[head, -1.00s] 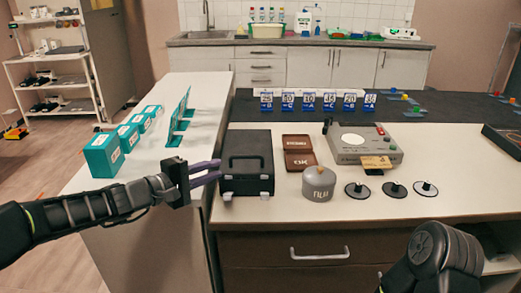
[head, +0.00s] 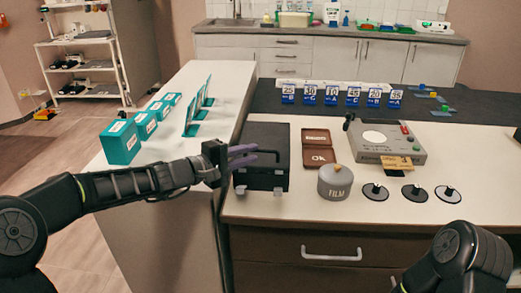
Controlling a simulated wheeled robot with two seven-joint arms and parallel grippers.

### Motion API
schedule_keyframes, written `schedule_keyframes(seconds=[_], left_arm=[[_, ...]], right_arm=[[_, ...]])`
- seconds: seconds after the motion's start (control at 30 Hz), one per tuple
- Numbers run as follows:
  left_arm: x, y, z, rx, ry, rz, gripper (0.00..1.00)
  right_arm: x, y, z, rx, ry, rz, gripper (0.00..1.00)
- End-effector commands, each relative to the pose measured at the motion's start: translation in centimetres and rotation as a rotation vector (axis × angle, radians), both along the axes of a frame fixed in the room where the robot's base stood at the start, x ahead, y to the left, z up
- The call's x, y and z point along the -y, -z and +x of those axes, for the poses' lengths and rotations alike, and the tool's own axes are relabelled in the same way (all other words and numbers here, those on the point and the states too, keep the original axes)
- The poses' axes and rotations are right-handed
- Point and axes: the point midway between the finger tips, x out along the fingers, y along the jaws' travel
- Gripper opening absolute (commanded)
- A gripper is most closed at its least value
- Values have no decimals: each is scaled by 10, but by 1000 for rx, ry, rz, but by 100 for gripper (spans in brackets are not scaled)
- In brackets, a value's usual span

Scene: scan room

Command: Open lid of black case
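The black case (head: 272,137) stands on the white counter at its left end, with its lid shut. Its handle and two pale latches (head: 280,189) are on the side facing me. My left gripper (head: 254,155) reaches in from the left, its two purple fingers a little apart in front of the case's left part, by the handle. They overlap the case in the picture; I cannot tell whether they touch it. Nothing shows held between them. My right gripper is out of view; only part of my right arm shows at the bottom right.
A grey film canister (head: 335,184), brown trays (head: 319,167), a grey device (head: 388,152) and black discs (head: 411,192) stand right of the case. Teal boxes (head: 120,143) stand on the left counter. Blue number cards (head: 331,96) line the back.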

Motion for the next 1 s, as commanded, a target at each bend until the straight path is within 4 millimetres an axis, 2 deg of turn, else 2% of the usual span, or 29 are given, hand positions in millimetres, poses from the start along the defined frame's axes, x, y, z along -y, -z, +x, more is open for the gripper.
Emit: schedule_keyframes(seconds=[0.23,0.6,0.83,1.0], left_arm=[[26,5,25,0,2,0,19],[31,7,30,-1,-1,1,19],[31,7,30,-1,-1,1,1],[31,7,30,-1,0,1,0]], right_arm=[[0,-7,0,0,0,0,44],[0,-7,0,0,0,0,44],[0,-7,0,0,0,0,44],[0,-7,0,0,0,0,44]])
